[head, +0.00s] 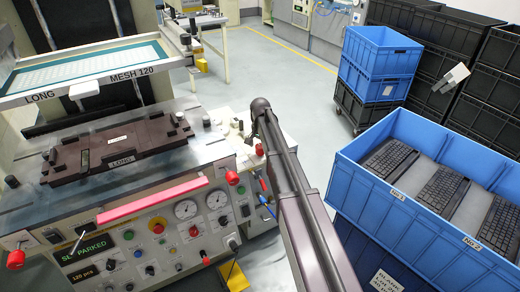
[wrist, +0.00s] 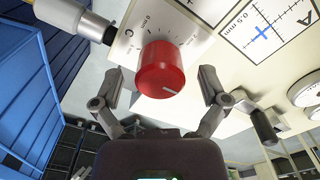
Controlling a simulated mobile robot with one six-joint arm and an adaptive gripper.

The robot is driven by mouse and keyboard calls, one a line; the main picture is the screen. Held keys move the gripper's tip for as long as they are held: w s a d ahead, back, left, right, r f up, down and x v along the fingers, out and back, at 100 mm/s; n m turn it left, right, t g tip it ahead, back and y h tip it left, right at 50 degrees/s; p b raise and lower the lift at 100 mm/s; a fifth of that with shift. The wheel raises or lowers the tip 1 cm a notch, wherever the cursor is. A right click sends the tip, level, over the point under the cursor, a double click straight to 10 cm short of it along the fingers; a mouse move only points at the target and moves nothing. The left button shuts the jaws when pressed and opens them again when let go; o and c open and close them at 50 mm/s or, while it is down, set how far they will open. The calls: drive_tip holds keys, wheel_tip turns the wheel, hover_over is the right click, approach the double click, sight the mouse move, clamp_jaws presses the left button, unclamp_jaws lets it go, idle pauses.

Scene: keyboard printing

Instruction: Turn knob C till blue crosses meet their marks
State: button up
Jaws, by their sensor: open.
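Knob C (wrist: 161,72) is a red round knob with a white pointer line, on a pale plate (wrist: 128,45) printed with "C" and a tick scale. It sits in the middle of the wrist view. My gripper (wrist: 163,88) is open, with one finger on each side of the knob and visible gaps. A mark chart (wrist: 275,28) labelled "A" and "0.5 mm" shows a blue cross (wrist: 263,38) on a grid; another chart is cut off at the top. In the head view my arm hides the gripper, and I cannot tell which red knob is C.
A grey cylinder with a hose (wrist: 75,18) stands close by the knob plate. The printing machine carries a dark fixture (head: 120,148) and a mesh screen frame (head: 85,75). A blue crate of keyboards (head: 365,160) stands at right. Floor (head: 270,75) is clear behind.

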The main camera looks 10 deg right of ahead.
drive_tip(key=c, duration=1.2)
drive_tip(key=shift+o, duration=0.2)
drive_tip(key=shift+n, duration=0.5)
drive_tip(key=n, duration=0.3)
drive_tip(key=shift+n, duration=0.3)
drive_tip(key=n, duration=0.5)
